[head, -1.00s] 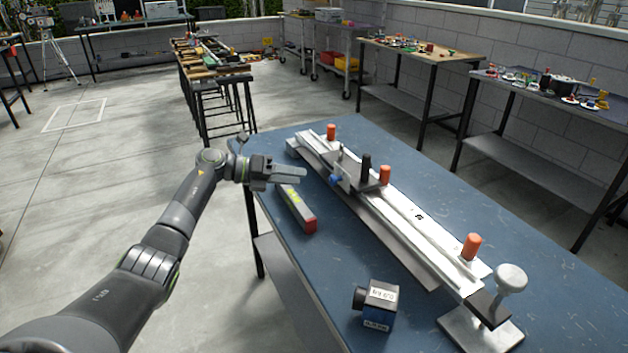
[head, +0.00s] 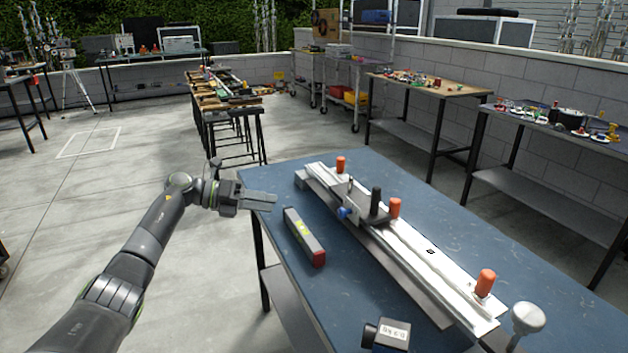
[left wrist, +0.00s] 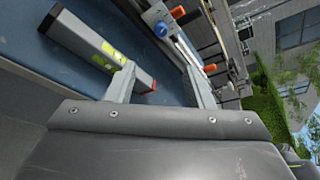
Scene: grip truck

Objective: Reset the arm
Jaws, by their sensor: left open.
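My left gripper (head: 260,200) is at the left edge of the blue table (head: 420,205) in the head view. It is open and empty, held above and just left of a grey bar-shaped tool with a red end (head: 303,236). In the left wrist view its two fingers (left wrist: 162,88) stand apart, and the tool (left wrist: 95,52) lies on the table beyond them. My left arm reaches in from the lower left. My right gripper is not in view.
A long metal rail (head: 415,245) with orange knobs and a sliding carriage (head: 362,205) lies across the table. A small dark box (head: 386,335) is at the front, partly cut off. A round silver knob (head: 528,318) stands near the rail's end. Floor left of the table is clear.

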